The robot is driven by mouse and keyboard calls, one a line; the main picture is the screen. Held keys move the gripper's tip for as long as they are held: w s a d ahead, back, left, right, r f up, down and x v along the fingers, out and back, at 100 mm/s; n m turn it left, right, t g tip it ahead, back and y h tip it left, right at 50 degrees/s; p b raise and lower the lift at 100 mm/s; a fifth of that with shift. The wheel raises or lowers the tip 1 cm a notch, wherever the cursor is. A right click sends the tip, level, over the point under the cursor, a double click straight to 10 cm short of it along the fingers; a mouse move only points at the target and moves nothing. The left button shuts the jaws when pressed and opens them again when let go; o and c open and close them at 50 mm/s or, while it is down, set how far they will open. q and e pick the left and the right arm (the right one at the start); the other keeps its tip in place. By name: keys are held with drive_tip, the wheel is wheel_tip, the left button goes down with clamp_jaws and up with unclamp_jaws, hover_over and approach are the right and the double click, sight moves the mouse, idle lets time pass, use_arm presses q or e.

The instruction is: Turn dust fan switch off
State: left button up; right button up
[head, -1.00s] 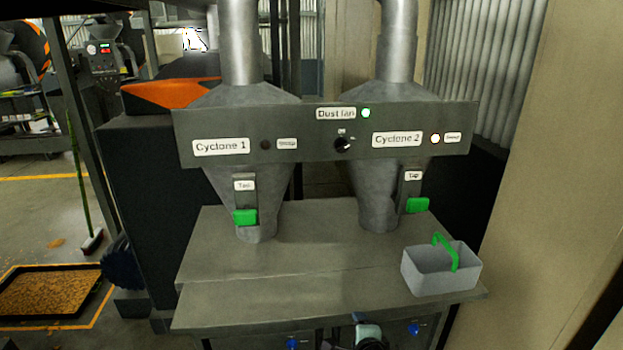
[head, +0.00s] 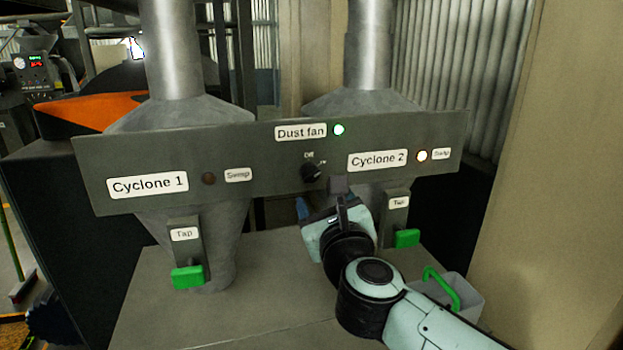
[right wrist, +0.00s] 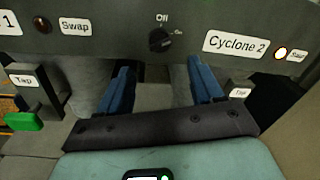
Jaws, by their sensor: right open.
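The dust fan switch (head: 311,172) is a small black rotary knob on the grey panel, with "Off" above it and "On" to its upper right. Its pointer appears turned toward "On". It also shows in the right wrist view (right wrist: 160,40). The green lamp (head: 339,130) beside the "Dust fan" label is lit. My right gripper (head: 320,194) is open and empty, just below the knob and in front of the panel. In the right wrist view its blue fingers (right wrist: 160,78) are spread wide, with the knob beyond and between them, not touched. My left gripper is not in view.
The panel (head: 250,200) spans two metal cyclones. Green tap handles hang below it at left (head: 188,277) and right (head: 407,238). The Cyclone 2 lamp (head: 422,155) is lit. A grey bin (head: 468,290) with a green handle stands on the table, partly behind my right arm.

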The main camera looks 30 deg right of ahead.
sight(312, 179)
drive_tip(key=p+x, duration=0.1)
drive_tip(key=x, duration=0.8)
drive_tip(key=shift+f, duration=0.1)
drive_tip(key=c, duration=1)
